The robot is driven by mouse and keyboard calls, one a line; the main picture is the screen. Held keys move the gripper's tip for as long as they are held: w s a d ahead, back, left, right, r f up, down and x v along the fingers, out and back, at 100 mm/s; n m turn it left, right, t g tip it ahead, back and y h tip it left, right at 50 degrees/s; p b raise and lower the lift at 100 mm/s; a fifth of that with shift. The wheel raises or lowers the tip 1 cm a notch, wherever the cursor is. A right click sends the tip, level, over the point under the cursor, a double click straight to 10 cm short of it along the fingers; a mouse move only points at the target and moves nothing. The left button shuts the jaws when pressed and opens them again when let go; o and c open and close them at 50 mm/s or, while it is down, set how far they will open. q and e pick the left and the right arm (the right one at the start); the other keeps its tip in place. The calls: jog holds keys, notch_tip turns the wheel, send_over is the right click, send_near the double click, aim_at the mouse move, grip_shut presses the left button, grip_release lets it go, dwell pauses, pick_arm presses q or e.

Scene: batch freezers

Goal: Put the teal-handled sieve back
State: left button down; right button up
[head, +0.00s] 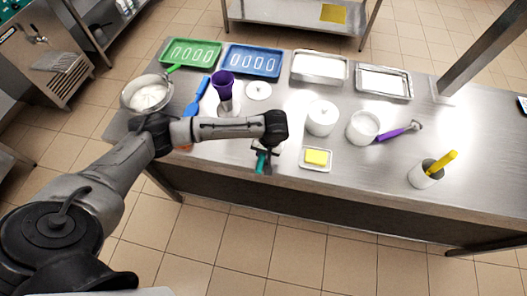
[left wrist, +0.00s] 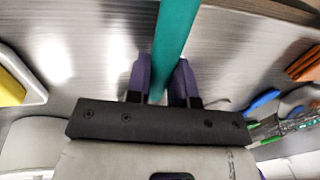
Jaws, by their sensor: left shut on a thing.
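The teal-handled sieve shows as a teal handle (head: 261,163) near the front edge of the steel table, below my left gripper (head: 265,152) in the head view. In the left wrist view the teal handle (left wrist: 176,40) runs between the two purple fingers of my left gripper (left wrist: 163,85), which is shut on it. The sieve's mesh end is hidden, and I cannot tell whether the sieve touches the table. My right gripper is not in view.
The steel table (head: 465,190) holds a green tray (head: 166,57), blue tray (head: 230,65), two metal pans, a white lidded canister (head: 322,117), a white pot (head: 359,130), a yellow block on a dish (head: 305,163) and a crock (head: 420,178). A post (head: 485,50) stands right.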

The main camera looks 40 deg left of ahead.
pick_arm(q)
jog(key=shift+f, duration=0.3)
jog(key=c, duration=1)
grip_release()
